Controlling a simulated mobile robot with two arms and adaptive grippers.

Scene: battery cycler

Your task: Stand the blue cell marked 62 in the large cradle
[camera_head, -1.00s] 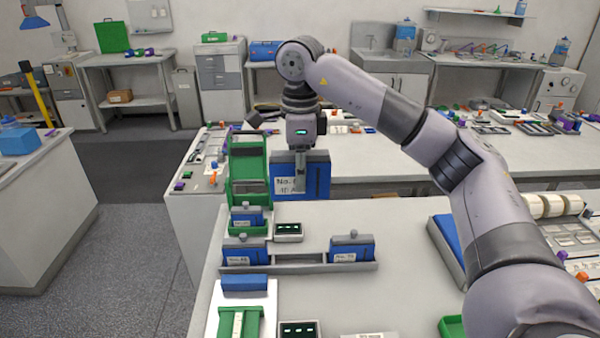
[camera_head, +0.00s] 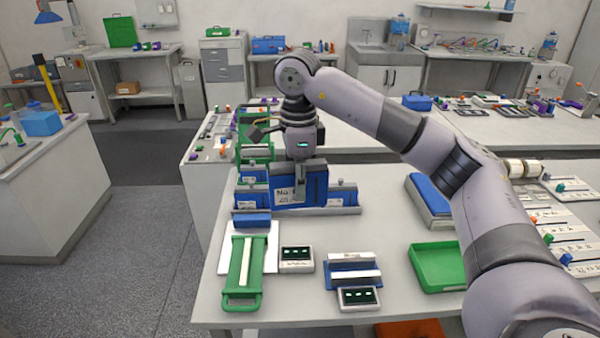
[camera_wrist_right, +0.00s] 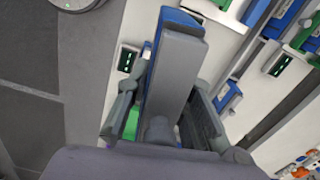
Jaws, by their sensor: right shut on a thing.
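My right gripper (camera_head: 300,172) is shut on a large blue cell (camera_head: 314,186) with a white label, too small to read surely. It holds the cell upright in front of the grey rack (camera_head: 350,210); contact with the rack cannot be told. In the right wrist view, the cell (camera_wrist_right: 172,75) sits between the fingers (camera_wrist_right: 160,125). A blue cradle with white bars (camera_head: 352,272) stands on the near table. A green frame with a pale strip (camera_head: 245,270) and blue end block lies left of it. Which is the large cradle is unclear. My left gripper is out of view.
Display boxes (camera_head: 296,259) (camera_head: 359,298) sit by the frame and cradle. A green tray (camera_head: 437,268) and a blue-topped box (camera_head: 430,200) lie right. Bare tabletop (camera_head: 385,235) shows between.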

